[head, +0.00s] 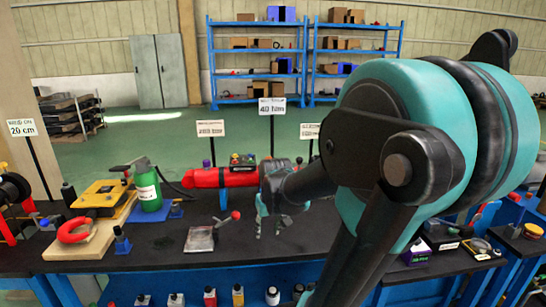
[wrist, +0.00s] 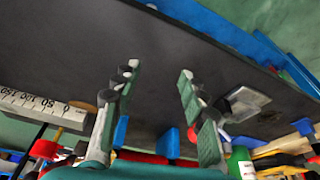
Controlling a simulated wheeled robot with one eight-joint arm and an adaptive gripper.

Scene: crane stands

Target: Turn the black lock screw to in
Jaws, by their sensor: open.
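I cannot single out the black lock screw in either view; it may be hidden behind my arm or too small to tell. My gripper (head: 270,228) hangs over the dark bench top (head: 155,262), in front of a red cylinder (head: 222,177). In the wrist view, the two fingers of my gripper (wrist: 159,70) stand well apart. Only bare bench shows between their tips, so the gripper is open and empty. A silver plate (head: 200,240) with a red-knobbed lever (head: 228,219) lies to the left of the gripper, apart from it.
Signs (head: 271,106) rise behind the bench. The wrist view shows a numbered white scale (wrist: 40,107) and blue supports (wrist: 168,143). The bench's front middle is fairly clear.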

